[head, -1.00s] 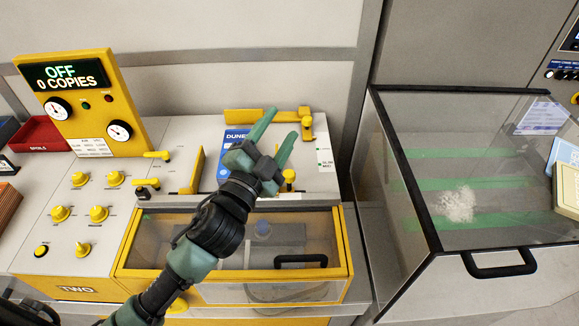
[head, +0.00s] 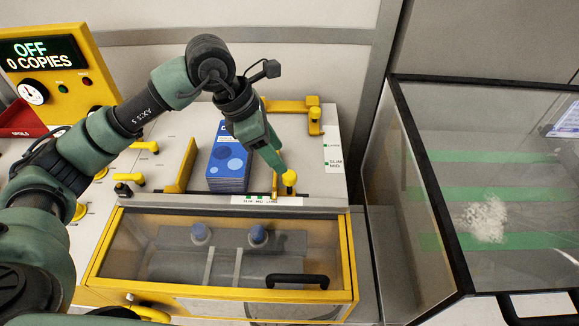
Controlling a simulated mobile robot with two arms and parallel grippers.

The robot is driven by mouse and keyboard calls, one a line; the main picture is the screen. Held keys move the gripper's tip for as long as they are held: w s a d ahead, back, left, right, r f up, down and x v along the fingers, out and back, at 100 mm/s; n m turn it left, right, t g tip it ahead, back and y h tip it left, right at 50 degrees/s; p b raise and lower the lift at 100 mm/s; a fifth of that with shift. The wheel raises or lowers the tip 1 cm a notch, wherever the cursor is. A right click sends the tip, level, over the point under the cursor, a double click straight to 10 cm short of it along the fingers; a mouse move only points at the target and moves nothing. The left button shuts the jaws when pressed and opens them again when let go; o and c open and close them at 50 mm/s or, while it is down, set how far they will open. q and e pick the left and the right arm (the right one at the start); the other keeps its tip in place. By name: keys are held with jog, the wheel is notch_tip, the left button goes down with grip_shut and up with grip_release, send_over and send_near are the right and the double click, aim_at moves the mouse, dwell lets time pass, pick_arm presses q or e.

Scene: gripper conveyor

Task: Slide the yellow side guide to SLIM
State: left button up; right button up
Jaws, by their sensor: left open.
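A stack of blue packs (head: 228,160) lies on the feeder top, with a yellow upright guide (head: 181,167) along its left side. A yellow knob (head: 289,179) stands at the front right of the stack; the part it belongs to is mostly hidden behind my gripper. A size scale (head: 268,200) with green marks runs along the front edge, its words too small to read surely. My left gripper (head: 279,168) is open and points down right at the knob, its fingers overlapping in view. I cannot tell whether they touch it. My right gripper is out of view.
A yellow rear bar with a knob (head: 314,121) sits behind the stack, beside a second scale (head: 333,158). A yellow-framed clear cover (head: 225,245) with a black handle is in front. A clear-lidded bin (head: 480,165) stands at the right.

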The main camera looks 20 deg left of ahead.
aim_at(289, 174)
pick_arm(q)
jog(key=x, duration=0.2)
jog(key=p+x, duration=0.1)
jog(key=x, duration=0.1)
jog(key=p+x, duration=0.1)
jog(key=x, duration=0.1)
jog(key=shift+a+f, duration=0.2)
jog(key=shift+d+f+p, duration=0.2)
jog(key=shift+f+p, duration=0.1)
jog(key=shift+f, duration=0.3)
grip_shut()
jog(key=shift+w+a, duration=0.1)
dwell(0.7)
